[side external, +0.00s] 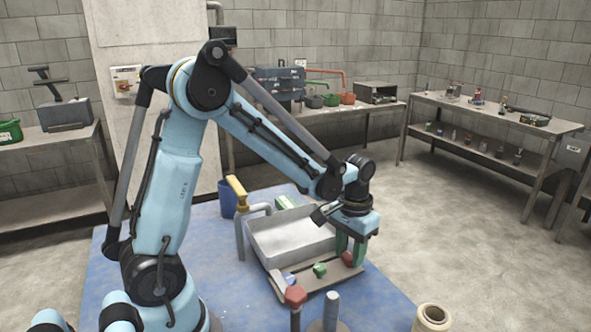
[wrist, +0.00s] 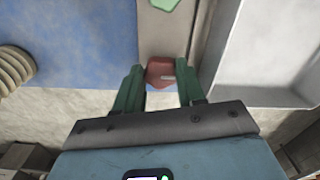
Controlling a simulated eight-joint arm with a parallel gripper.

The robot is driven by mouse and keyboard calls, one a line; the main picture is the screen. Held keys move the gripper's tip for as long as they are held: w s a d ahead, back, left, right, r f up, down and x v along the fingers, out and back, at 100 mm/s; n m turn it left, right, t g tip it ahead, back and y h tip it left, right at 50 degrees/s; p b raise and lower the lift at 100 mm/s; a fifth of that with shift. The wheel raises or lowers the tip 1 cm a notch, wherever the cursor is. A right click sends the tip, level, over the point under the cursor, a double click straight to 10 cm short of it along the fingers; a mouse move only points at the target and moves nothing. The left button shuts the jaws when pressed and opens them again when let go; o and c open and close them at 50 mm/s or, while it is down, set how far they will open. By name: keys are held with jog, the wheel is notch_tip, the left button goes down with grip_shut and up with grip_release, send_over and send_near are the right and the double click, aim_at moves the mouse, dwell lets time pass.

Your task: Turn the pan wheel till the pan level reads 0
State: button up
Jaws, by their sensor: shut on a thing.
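A red wheel (side external: 348,258) sits on the ledge at the front right of a grey metal pan (side external: 283,247). My gripper (side external: 350,251) points down over this wheel, with one green finger on each side. In the wrist view the red wheel (wrist: 160,74) lies between the green fingers of my gripper (wrist: 160,82), which is shut on it. A small pale mark shows on the wheel. A green wheel (side external: 320,269) stands on the same ledge to the left. I cannot make out a pan level reading in either view.
Another red knob (side external: 295,296) tops a post in front of the ledge, beside a grey post (side external: 331,306). A tap with a yellow handle (side external: 236,189) stands left of the pan. Blue mat (side external: 225,275) lies clear at left.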

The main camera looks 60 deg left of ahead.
aim_at(350, 256)
jog(key=n, duration=0.6)
jog(key=shift+d, duration=0.1)
dwell(0.4)
jog(key=o, duration=1.1)
jog(key=shift+c, duration=0.2)
jog(key=shift+r, duration=0.1)
notch_tip(350, 256, up, 12)
